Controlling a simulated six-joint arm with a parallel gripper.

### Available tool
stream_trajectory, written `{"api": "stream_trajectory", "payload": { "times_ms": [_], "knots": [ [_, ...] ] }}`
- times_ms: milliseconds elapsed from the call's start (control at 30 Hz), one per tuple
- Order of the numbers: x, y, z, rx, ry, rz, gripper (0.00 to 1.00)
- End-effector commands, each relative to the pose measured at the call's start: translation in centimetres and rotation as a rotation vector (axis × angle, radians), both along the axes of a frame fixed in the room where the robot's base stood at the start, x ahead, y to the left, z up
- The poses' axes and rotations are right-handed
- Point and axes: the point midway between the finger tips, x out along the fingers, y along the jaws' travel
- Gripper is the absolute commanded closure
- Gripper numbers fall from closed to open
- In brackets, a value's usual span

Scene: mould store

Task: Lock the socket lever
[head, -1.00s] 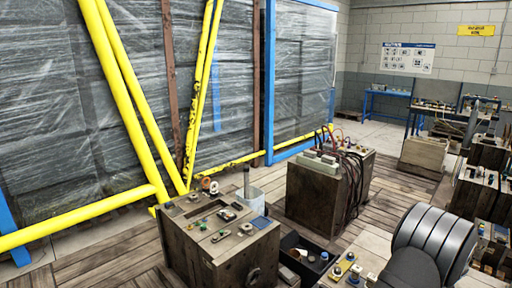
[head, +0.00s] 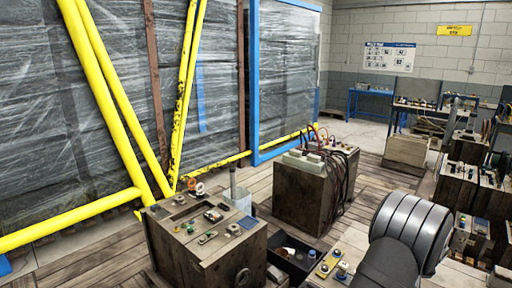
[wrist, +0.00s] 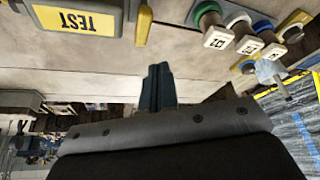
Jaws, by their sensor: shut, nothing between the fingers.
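No socket lever can be made out for certain. In the wrist view, my gripper (wrist: 157,85) is shut and empty, its dark fingertips over a pale wooden top. A grey box with a yellow TEST label (wrist: 78,20) is at the upper left. A small yellow handle-like part (wrist: 143,25) stands beside it; I cannot tell whether it is the lever. Several knobs with white tags, one with a green rim (wrist: 207,12), are at the upper right. In the head view my arm is at the lower right and the gripper does not show.
A wooden block with small fittings (head: 205,255) stands front left. Another with dark red cables (head: 300,195) stands behind it. A dark open tray (head: 290,262) lies between the front blocks. A yellow frame (head: 75,222) and wrapped stacks line the left.

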Motion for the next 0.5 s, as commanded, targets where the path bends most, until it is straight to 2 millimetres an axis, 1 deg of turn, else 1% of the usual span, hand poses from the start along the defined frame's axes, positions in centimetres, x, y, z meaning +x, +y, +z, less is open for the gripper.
{"api": "stream_trajectory", "payload": {
  "times_ms": [300, 500],
  "knots": [
    [0.1, -0.1, 2.8, -0.004, -0.003, 0.000, 1.00],
    [0.1, -0.1, 4.0, -0.005, -0.004, -0.002, 1.00]
  ]
}}
